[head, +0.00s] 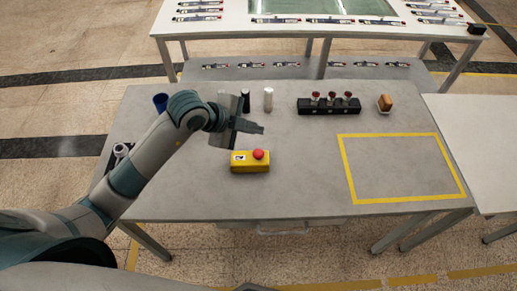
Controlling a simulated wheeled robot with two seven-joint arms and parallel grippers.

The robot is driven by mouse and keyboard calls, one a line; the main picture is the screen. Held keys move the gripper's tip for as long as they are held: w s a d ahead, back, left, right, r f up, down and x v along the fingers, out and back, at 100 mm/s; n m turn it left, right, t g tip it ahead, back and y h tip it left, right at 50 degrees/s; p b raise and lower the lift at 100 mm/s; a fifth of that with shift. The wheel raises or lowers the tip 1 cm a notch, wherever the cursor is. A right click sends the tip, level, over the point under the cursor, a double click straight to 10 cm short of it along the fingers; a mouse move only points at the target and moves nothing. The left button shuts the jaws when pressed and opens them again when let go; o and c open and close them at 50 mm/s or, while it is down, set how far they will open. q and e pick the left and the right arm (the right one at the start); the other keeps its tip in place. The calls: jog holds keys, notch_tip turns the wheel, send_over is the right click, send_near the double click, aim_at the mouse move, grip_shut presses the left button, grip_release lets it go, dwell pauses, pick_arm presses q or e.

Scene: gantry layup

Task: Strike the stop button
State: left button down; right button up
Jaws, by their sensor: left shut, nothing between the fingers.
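The stop button (258,154) is a red knob on a yellow box (250,167) that sits on the grey table, left of its middle. My left arm comes in from the left. My left gripper (262,129) is shut and empty, and in the picture it lies just above the red knob with a gap between them. Its height over the table is hard to tell from this one view. My right gripper is not in view.
Behind the gripper stand a dark cylinder (246,101) and a white cylinder (268,100). A black rack with red-topped items (329,107) and an orange-brown block (385,103) stand at the back right. A yellow taped rectangle (351,186) on the right is empty.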

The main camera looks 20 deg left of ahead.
pick_arm(q)
jog(key=n, duration=0.3)
jog(key=shift+r+t+p, duration=0.3)
jog(key=shift+r, duration=0.1)
jog(key=shift+f, duration=0.15)
jog(key=b, duration=0.6)
send_over(255, 155)
notch_tip(255, 155, down, 6)
jog(key=shift+w+f, duration=0.1)
jog(key=shift+f, duration=0.1)
jog(key=shift+f+b, duration=0.8)
jog(key=shift+f, duration=0.25)
jog(key=shift+f+b, duration=0.3)
jog(key=shift+f, duration=0.65)
dwell(1.7)
jog(key=shift+r, duration=0.15)
jog(key=shift+r+p, duration=0.85)
jog(key=shift+p, duration=0.15)
